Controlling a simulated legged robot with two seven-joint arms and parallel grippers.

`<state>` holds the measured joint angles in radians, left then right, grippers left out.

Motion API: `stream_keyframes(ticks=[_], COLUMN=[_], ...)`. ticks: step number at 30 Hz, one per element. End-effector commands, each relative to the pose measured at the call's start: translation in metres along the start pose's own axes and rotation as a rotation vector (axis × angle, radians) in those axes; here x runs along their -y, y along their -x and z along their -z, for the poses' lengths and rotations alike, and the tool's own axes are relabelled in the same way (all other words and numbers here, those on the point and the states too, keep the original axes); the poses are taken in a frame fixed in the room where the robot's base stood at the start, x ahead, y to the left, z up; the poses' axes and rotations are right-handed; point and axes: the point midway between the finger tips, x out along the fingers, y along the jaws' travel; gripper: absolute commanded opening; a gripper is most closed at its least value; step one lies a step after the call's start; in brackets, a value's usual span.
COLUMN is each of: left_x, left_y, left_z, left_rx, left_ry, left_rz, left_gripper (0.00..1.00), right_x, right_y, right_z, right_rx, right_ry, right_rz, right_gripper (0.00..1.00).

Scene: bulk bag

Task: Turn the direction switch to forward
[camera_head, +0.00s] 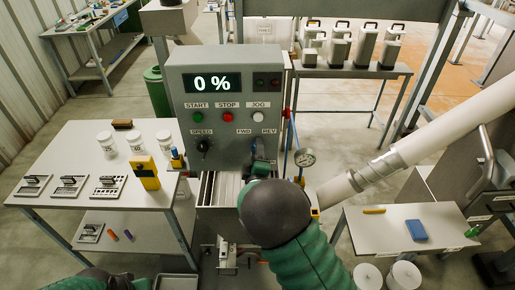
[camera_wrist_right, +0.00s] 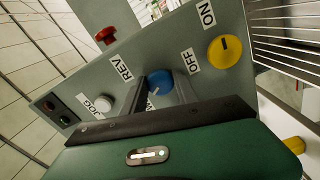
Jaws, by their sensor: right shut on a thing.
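The grey control box (camera_head: 225,95) stands in the middle of the head view, its display reading 0 %. Its lower row carries the SPEED knob (camera_head: 203,145) and the FWD and REV labels. The direction switch is hidden behind my right gripper (camera_head: 259,160) in the head view. In the right wrist view a blue knob (camera_wrist_right: 160,80) with a white mark, apparently the direction switch, sits between the fingers of my right gripper (camera_wrist_right: 157,98), near the REV label. The gripper is shut on it. Only part of my left arm shows at the bottom left; its gripper is out of view.
A white table (camera_head: 85,165) with jars and metal parts stands at the left.

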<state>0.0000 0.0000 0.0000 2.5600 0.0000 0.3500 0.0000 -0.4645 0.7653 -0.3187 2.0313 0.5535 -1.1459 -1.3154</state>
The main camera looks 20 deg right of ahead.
Motion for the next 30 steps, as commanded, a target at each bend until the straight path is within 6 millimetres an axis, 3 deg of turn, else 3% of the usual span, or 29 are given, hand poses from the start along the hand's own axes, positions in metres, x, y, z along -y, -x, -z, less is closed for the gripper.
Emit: stream_keyframes(ticks=[9,25,26,30], left_x=[0.0,0.0,0.0,0.0], left_y=[0.0055,0.0058,0.0058,0.0059], left_z=[0.0013,0.0014,0.0014,0.0014], left_rx=[0.0,0.0,0.0,0.0], left_ry=[0.0,0.0,0.0,0.0], left_rz=[0.0,0.0,0.0,0.0], left_gripper=[0.0,0.0,0.0,0.0], right_x=[0.0041,0.0061,0.0062,0.005], right_y=[0.0014,0.0018,0.0018,0.0014], right_z=[0.0014,0.0015,0.0015,0.0011], right_rx=[-0.004,-0.004,-0.004,-0.003], right_ry=[0.124,0.147,0.146,0.146], right_rz=[0.01,0.013,0.013,0.011], right_gripper=[0.0,0.0,0.38,0.56])
